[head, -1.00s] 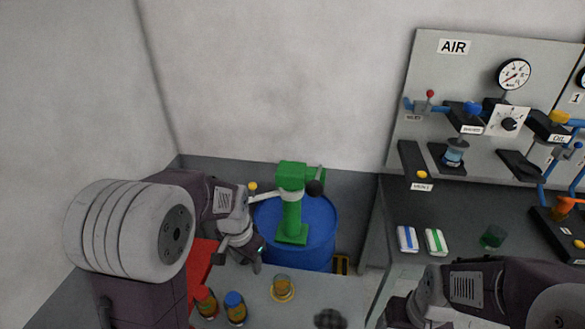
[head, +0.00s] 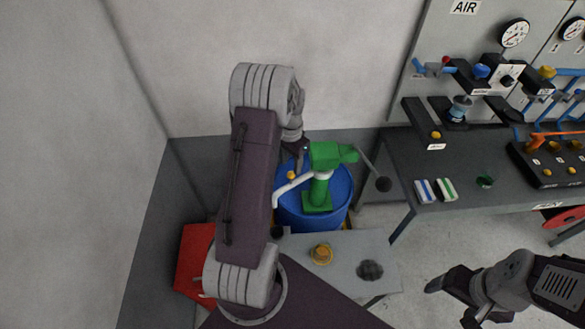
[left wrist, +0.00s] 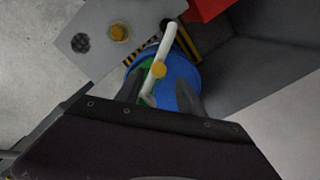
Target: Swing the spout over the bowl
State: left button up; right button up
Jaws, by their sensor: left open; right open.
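A green hand pump (head: 322,175) stands on a blue drum (head: 338,205). Its white spout (head: 291,187) points left and toward the table, with a yellow knob (head: 291,175) on it. The spout also shows in the left wrist view (left wrist: 167,45), with the knob (left wrist: 158,69). A small amber bowl (head: 321,255) sits on the grey table, right of the spout's end. My left gripper (head: 297,166) is open above the drum, close to the spout; in the left wrist view the spout lies across the gap between its fingers, contact unclear. My right gripper (head: 452,302) is open and empty at lower right.
A dark speckled disc (head: 370,270) lies right of the bowl on the grey table (head: 345,250). A red box (head: 193,262) stands at left. A dark bench (head: 450,160) with valves and packets is at right. My left arm hides part of the table.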

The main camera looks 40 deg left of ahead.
aim_at(291, 178)
pick_arm(q)
jog(key=shift+d+r, duration=0.45)
jog(key=shift+r, duration=0.05)
jog(key=shift+f, duration=0.15)
jog(key=f, duration=0.1)
jog(key=f+p, duration=0.1)
jog(key=f, duration=0.1)
jog(key=a+f, duration=0.1)
jog(key=shift+s+f+p, duration=0.2)
jog(key=shift+s+p, duration=0.05)
jog(key=shift+p, duration=0.1)
jog(key=f, duration=0.3)
jog(key=f+p, duration=0.1)
jog(key=shift+w+d+f, duration=0.2)
jog(key=shift+d+f, duration=0.1)
jog(key=shift+f, duration=0.05)
jog(key=shift+a, duration=0.1)
pick_arm(e)
jog(key=r, duration=0.1)
jog(key=d+r, duration=0.1)
jog(key=r, duration=0.1)
jog(key=shift+w, duration=0.1)
pick_arm(q)
jog(key=shift+c, duration=0.3)
pick_arm(e)
jog(key=shift+a+r, duration=0.1)
pick_arm(q)
grip_shut()
jog(key=shift+w+r, duration=0.1)
